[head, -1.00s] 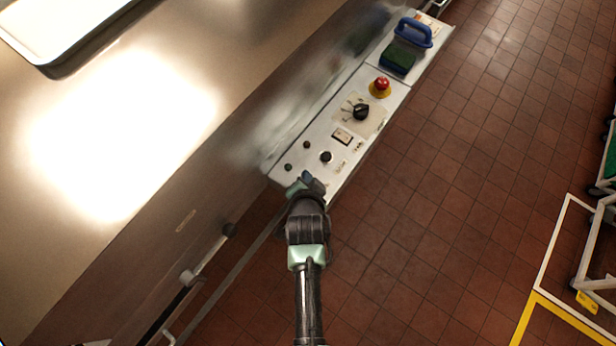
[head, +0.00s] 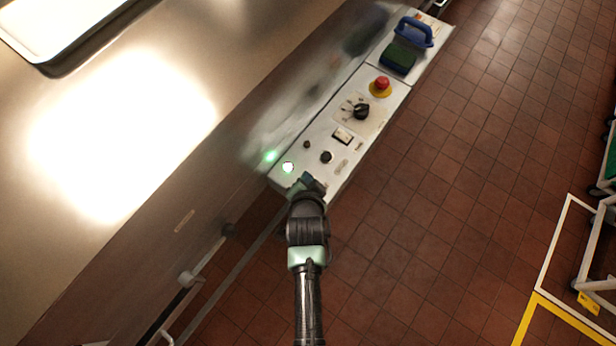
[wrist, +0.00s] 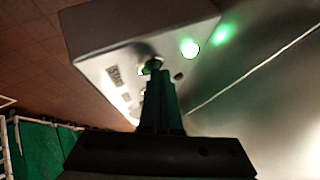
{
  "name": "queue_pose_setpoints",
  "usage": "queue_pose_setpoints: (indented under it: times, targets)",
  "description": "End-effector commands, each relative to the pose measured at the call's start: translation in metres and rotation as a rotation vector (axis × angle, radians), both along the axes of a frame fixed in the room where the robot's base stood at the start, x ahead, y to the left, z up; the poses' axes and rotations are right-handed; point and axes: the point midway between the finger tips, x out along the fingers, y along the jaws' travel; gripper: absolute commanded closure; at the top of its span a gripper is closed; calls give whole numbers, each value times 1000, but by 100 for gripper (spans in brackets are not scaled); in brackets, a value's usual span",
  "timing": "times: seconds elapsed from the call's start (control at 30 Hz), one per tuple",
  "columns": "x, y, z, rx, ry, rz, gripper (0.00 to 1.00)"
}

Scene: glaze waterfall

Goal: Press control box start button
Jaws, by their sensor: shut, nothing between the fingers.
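The control box (head: 333,178) is a long pale panel on the side of the steel machine. A green lamp (head: 288,167) at its near end is lit; it also glows in the wrist view (wrist: 189,47). My gripper (head: 308,184) is at that near end, its fingers shut and empty. In the wrist view the fingertips (wrist: 158,76) are at a round button (wrist: 151,65) beside a START label (wrist: 114,76). The fingers partly cover the button and seem to touch it. In the head view my gripper hides this button.
Farther along the panel are a black button (head: 326,157), a rocker switch (head: 342,135), a rotary knob (head: 361,111) and a red emergency stop (head: 381,83). A blue-handled scrubber (head: 400,57) lies beyond. The tiled floor (head: 450,200) to the right is open.

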Motion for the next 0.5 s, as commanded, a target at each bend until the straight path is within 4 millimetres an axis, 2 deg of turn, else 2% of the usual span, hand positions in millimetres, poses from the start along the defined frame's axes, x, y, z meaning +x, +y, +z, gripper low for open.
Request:
queue_pose_setpoints:
  times: [0.27, 0.5]
  targets:
    - [-1, 0, -1, 1, 4, 1, 100]
    - [-2, 1, 11, 1, 5, 1, 100]
